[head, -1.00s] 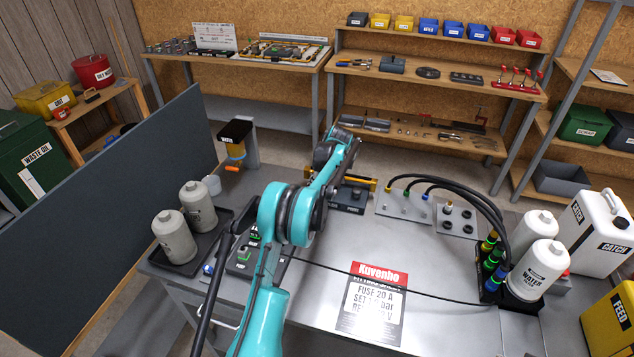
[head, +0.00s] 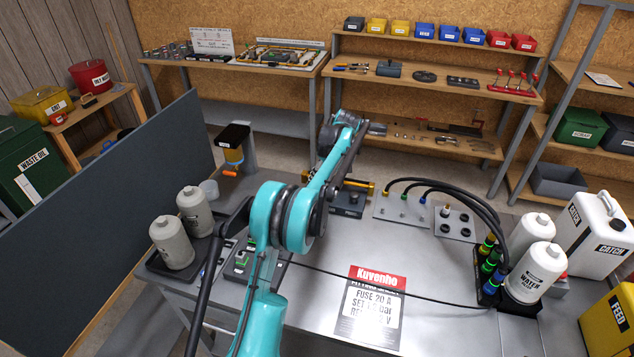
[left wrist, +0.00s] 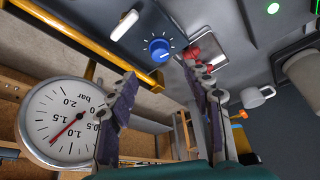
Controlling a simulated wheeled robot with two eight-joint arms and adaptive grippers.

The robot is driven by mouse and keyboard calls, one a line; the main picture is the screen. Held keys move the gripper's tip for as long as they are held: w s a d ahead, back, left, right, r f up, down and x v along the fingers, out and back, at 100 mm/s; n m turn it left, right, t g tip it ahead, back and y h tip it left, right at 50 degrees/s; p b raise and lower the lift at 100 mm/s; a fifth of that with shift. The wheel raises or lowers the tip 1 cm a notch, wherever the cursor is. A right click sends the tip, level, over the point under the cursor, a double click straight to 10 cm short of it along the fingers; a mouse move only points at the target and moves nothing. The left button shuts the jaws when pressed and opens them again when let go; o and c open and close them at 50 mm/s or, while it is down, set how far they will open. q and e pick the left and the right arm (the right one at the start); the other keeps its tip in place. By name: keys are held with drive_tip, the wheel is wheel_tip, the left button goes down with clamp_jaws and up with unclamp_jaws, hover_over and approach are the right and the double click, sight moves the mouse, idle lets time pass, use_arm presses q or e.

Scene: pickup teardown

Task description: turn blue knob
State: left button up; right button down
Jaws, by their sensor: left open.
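The blue knob (left wrist: 160,48) shows in the left wrist view on a grey panel, with dial marks around it and a white pointer line. My left gripper (left wrist: 163,82) is open and empty; its two dark ridged fingers point toward the panel, one to each side below the knob in the picture. The fingertips look apart from the knob. In the head view my left arm hides the gripper, and I cannot make out the knob there. My right gripper is in neither view.
Beside the knob are a white lever (left wrist: 125,25) and a red part (left wrist: 192,52). A round pressure gauge (left wrist: 62,122) and a yellow bar (left wrist: 75,45) lie left of the fingers. In the head view a Kuvenho sign (head: 372,305) lies on the bench.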

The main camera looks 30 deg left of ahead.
use_arm(q)
drive_tip(key=shift+v, duration=1.75)
drive_tip(key=s+d+r+m+t+h+b, duration=0.1)
drive_tip(key=s+d+r+m, duration=0.2)
drive_tip(key=s+d, duration=0.4)
drive_tip(key=s+d+r+m+t+h+b, duration=0.1)
drive_tip(key=s+d+r+m+t+b, duration=0.1)
drive_tip(key=s+d+r+m, duration=0.45)
drive_tip(key=s+d+f+m+t, duration=0.1)
drive_tip(key=s+d+f, duration=0.2)
drive_tip(key=s, duration=0.5)
drive_tip(key=s+d+f+m+t+h+b, duration=0.1)
drive_tip(key=s+d+f+m, duration=0.1)
drive_tip(key=s+f, duration=0.4)
drive_tip(key=s+d+f+m+h+b, duration=0.1)
drive_tip(key=s+d+f, duration=0.3)
drive_tip(key=s, duration=0.5)
drive_tip(key=shift+s+f+m+t, duration=0.35)
drive_tip(key=shift+f+m+t, duration=0.05)
drive_tip(key=shift+m, duration=0.15)
